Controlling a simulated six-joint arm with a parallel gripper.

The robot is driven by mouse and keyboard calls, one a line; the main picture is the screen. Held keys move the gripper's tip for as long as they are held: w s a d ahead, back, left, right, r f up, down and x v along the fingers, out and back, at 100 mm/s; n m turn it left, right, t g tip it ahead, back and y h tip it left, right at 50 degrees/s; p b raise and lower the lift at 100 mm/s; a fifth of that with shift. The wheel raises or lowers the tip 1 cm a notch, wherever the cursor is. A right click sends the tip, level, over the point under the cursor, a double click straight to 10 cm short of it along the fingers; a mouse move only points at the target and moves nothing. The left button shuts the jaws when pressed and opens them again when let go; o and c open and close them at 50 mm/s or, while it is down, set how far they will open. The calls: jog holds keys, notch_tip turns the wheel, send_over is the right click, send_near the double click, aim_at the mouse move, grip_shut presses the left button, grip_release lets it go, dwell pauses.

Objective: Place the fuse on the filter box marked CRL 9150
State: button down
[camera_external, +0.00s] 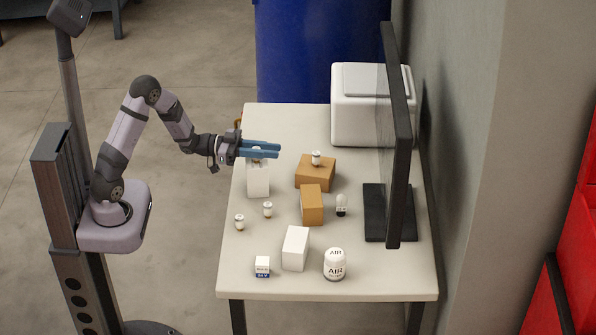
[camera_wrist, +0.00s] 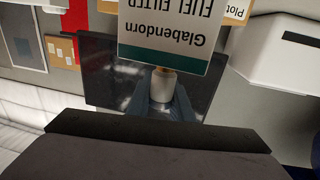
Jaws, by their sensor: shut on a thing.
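My gripper (camera_external: 262,149) is shut on a small white fuse with a metal cap, held over the far left part of the table. In the wrist view the fuse (camera_wrist: 162,88) sits between my blue fingers (camera_wrist: 163,105). A white box (camera_external: 258,180) stands below my gripper; I cannot tell if the fuse touches it. Another white box (camera_external: 296,250) stands near the front. No CRL 9150 marking is readable.
Similar fuses stand on the table (camera_external: 267,209), (camera_external: 239,222) and on a brown box (camera_external: 316,158). Another brown box (camera_external: 311,206), a bulb (camera_external: 341,205), an AIR can (camera_external: 335,265) and a small blue-white box (camera_external: 262,266) stand around. A monitor (camera_external: 397,140) borders the right.

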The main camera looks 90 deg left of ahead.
jog(key=shift+f, duration=0.1)
jog(key=c, duration=1.6)
grip_release()
jog(key=shift+s+r, duration=0.1)
jog(key=shift+r, duration=0.1)
jog(key=s, duration=0.4)
jog(key=s+a, duration=0.1)
jog(key=s, duration=0.3)
jog(key=s+b, duration=0.1)
jog(key=s, duration=0.2)
jog(key=shift+s+a, duration=0.25)
jog(key=shift+s, duration=0.15)
